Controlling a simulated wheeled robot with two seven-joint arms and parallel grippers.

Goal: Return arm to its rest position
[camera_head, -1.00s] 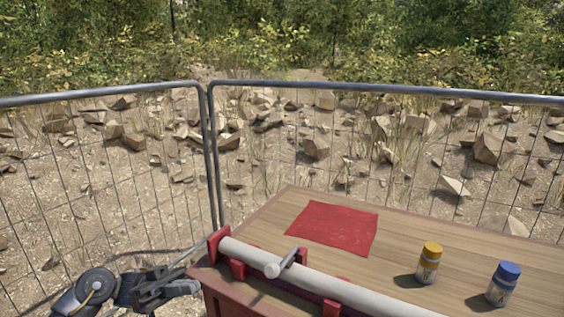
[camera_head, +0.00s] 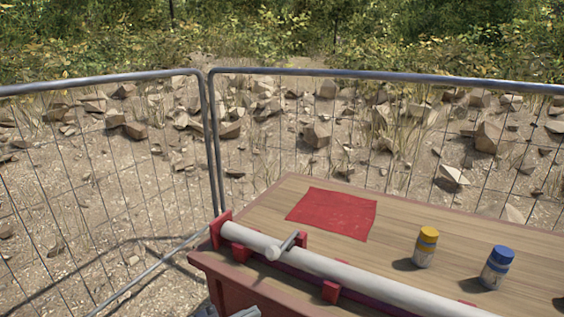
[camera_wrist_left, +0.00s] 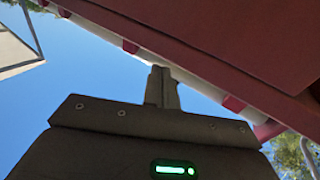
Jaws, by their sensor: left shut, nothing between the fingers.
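My left gripper shows only as a small grey piece (camera_head: 240,312) at the bottom edge of the head view, beside the table's front left corner. In the left wrist view its fingers (camera_wrist_left: 162,88) are together with nothing between them, pointing up against the sky. The red-brown side of the table (camera_wrist_left: 215,35) runs diagonally above and to the right of the fingers there. The rest of the left arm is hidden below the head view. My right gripper is in neither view.
The wooden table (camera_head: 300,190) carries a red cloth (camera_head: 335,213), a yellow-capped bottle (camera_head: 426,248) and a blue-capped bottle (camera_head: 497,268). A white pipe (camera_head: 350,274) with a valve handle lies in red holders along its front. A wire fence (camera_head: 212,140) stands behind and to the left.

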